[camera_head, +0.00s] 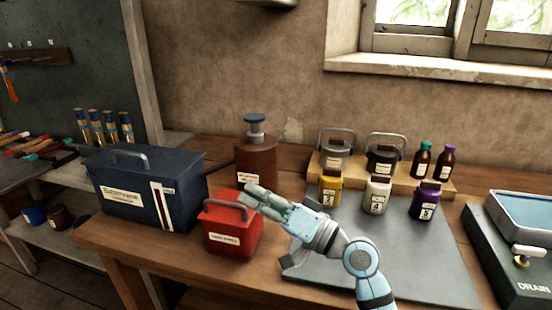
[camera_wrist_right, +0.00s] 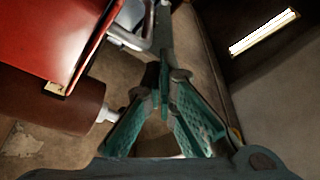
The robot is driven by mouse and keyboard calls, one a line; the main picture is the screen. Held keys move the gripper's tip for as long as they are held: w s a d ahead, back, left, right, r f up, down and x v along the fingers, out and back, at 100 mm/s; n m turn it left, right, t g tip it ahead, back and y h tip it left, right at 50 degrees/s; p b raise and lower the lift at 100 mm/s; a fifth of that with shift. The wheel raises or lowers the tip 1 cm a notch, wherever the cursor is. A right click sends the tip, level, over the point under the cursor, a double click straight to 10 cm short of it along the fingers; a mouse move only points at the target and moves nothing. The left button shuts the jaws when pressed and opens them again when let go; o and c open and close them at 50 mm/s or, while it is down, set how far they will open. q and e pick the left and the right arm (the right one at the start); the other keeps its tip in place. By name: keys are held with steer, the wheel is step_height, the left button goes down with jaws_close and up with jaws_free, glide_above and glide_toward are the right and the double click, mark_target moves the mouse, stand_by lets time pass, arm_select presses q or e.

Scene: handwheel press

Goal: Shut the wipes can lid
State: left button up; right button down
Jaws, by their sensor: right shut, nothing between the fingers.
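The wipes can is a red box (camera_head: 230,238) with a pale label on its front, standing near the table's front edge. Its red lid (camera_head: 226,192) has a grey handle (camera_head: 225,203) and looks down on or close to the can; I cannot tell whether it is fully shut. My right gripper (camera_head: 252,191) is at the can's upper right edge, with its fingers shut and empty. In the right wrist view, its fingertips (camera_wrist_right: 163,70) are beside the handle (camera_wrist_right: 140,35) and the red can (camera_wrist_right: 50,35); contact is unclear. My left gripper is out of view.
A dark blue box (camera_head: 135,195) stands left of the can. A brown pump bottle (camera_head: 256,160) is just behind it. Several jars and bottles stand on and before a wooden riser (camera_head: 315,172) at right. A grey mat (camera_head: 420,260) lies under my right arm.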

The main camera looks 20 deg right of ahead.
stand_by(0.5)
steer(key=v, duration=1.2)
steer(key=shift+f, duration=0.1)
